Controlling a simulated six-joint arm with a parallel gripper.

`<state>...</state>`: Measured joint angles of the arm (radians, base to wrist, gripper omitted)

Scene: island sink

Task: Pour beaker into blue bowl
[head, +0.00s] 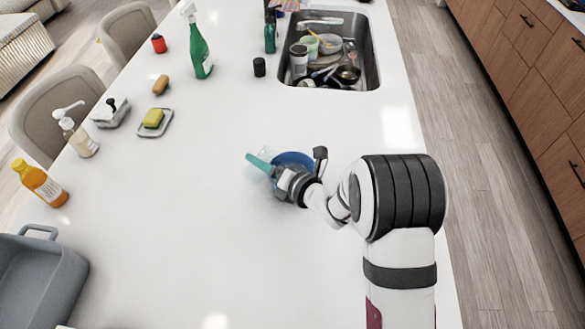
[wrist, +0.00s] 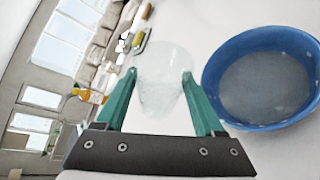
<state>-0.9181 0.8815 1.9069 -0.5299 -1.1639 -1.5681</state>
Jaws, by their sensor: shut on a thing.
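A clear glass beaker (wrist: 165,75) is between the two green fingers of my gripper (wrist: 160,95) in the wrist view, and the fingers are shut on it. The wrist picture is strongly tilted. The blue bowl (wrist: 262,75) is just to the right of the beaker there, and its inside looks greyish. In the head view the blue bowl (head: 294,158) sits on the white counter, partly hidden behind my gripper (head: 264,166). The beaker shows only faintly there, at the bowl's left side. I cannot tell whether the beaker holds anything.
A sink (head: 335,60) full of dishes is at the back. A green spray bottle (head: 199,50), a yellow sponge (head: 153,117) on a dish, a soap pump (head: 80,138) and an orange bottle (head: 42,184) stand to the left. A grey pan (head: 35,285) is front left. The middle counter is clear.

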